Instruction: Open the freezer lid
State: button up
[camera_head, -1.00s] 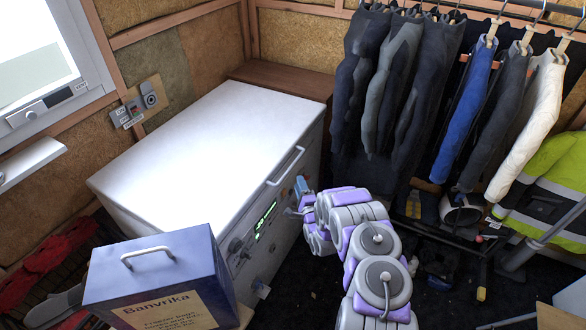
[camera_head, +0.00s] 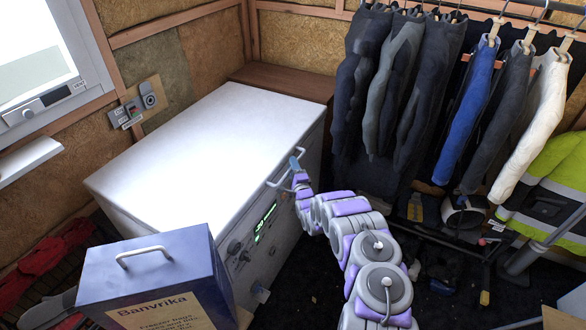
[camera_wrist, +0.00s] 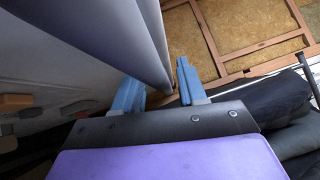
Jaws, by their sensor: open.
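The freezer (camera_head: 215,150) is a white chest with its flat lid (camera_head: 220,125) lying shut. A pale bar handle (camera_head: 275,184) is on the lid's front edge, partly covered by my gripper. My gripper (camera_head: 297,163) is at this handle, with blue fingers. In the wrist view, the open fingers (camera_wrist: 158,82) point at a pale edge or bar (camera_wrist: 152,45) that runs down toward the gap between them. I cannot tell whether it is the handle or the lid edge, or whether the fingers touch it.
A blue box (camera_head: 150,270) labelled Banvrika stands at the freezer's near left corner. Dark wetsuits (camera_head: 400,90) and other clothes hang to the right. A control panel (camera_head: 262,222) is on the freezer front. Dark floor (camera_head: 300,285) lies left of my arm.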

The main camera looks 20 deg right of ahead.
jog(key=shift+c, duration=0.2)
jog(key=shift+f, duration=0.1)
grip_shut()
